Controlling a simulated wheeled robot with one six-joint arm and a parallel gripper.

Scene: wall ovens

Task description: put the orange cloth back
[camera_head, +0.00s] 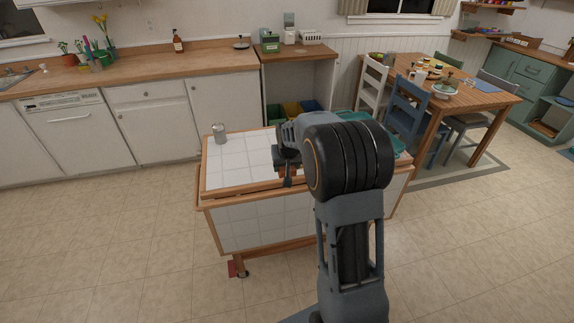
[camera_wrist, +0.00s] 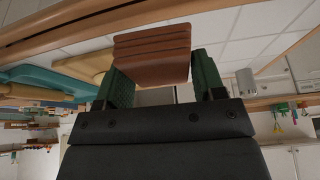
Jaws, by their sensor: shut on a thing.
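My gripper (camera_head: 287,168) is low over the white-tiled top of the wooden cart (camera_head: 236,160), and my arm hides part of that top. In the wrist view my gripper (camera_wrist: 163,72) has its two green fingers on either side of a folded orange-brown thing with several layers, which looks like the orange cloth (camera_wrist: 152,45). It is shut on the cloth. A small bit of the cloth (camera_head: 288,172) shows below the gripper in the head view. I cannot tell whether the cloth touches the cart top.
A metal can (camera_head: 219,133) stands at the cart's back left. A teal thing (camera_head: 355,116) lies on the cart's right side, partly behind my arm; teal and yellow things (camera_wrist: 45,82) also show in the wrist view. A dining table (camera_head: 470,97) with chairs stands behind right. The left floor is clear.

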